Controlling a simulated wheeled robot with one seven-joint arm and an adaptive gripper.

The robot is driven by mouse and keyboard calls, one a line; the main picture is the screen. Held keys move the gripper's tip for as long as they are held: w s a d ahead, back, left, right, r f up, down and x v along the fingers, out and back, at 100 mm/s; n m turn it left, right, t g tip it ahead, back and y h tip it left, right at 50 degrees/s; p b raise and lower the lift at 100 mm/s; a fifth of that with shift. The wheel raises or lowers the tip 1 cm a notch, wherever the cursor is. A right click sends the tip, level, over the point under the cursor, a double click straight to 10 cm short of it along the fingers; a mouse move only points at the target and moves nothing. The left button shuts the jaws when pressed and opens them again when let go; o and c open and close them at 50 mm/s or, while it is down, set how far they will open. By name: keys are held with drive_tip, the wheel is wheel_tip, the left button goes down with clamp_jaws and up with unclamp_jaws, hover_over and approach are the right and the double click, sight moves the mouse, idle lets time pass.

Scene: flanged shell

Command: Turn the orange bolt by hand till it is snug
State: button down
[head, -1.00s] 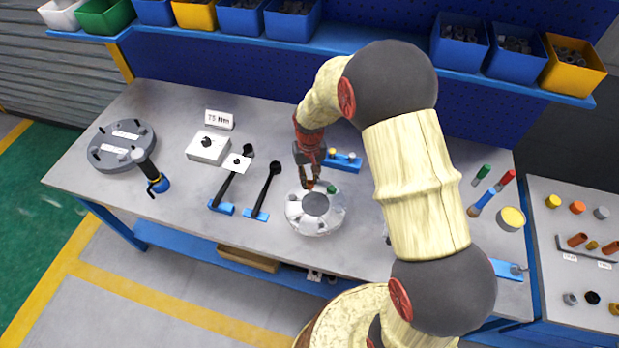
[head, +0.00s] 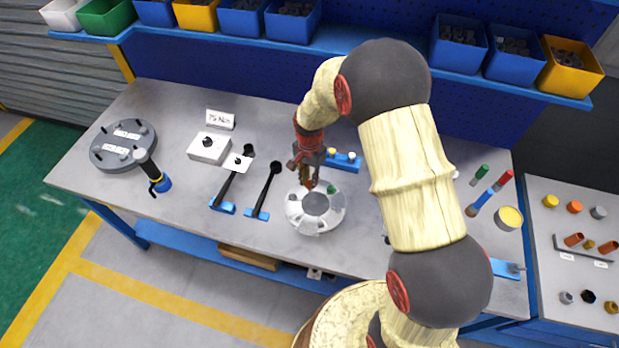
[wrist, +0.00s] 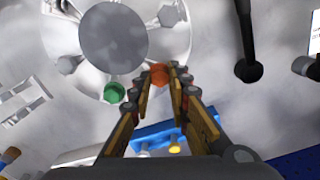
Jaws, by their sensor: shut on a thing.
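The orange bolt (wrist: 159,74) sits at the edge of the round silver flanged shell (wrist: 75,30), between my fingertips in the wrist view. My gripper (wrist: 160,80) is shut on its head. In the head view my gripper (head: 308,184) points down at the far rim of the shell (head: 322,222), and the bolt is mostly hidden by the fingers. A green bolt (wrist: 114,92) stands in the flange beside the orange one; it also shows in the head view (head: 332,188). Grey bolts (wrist: 168,16) sit elsewhere around the flange.
A blue holder (head: 345,163) with small bolts stands just behind the shell. Two black wrenches (head: 266,190) on blue rests lie to the left. A grey disc (head: 124,143) and a blue-and-black tool (head: 152,172) are at far left. Brushes (head: 482,200) and a yellow-topped tin (head: 509,217) are at right.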

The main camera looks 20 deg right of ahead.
sight(309, 182)
drive_tip(key=shift+w+r+m, duration=0.15)
drive_tip(key=shift+r+m, duration=0.1)
drive_tip(key=shift+m, duration=0.75)
drive_tip(key=c, duration=2.1)
unclamp_jaws()
drive_tip(key=o, duration=0.4)
drive_tip(key=shift+f, duration=0.1)
wheel_tip(309, 182, up, 12)
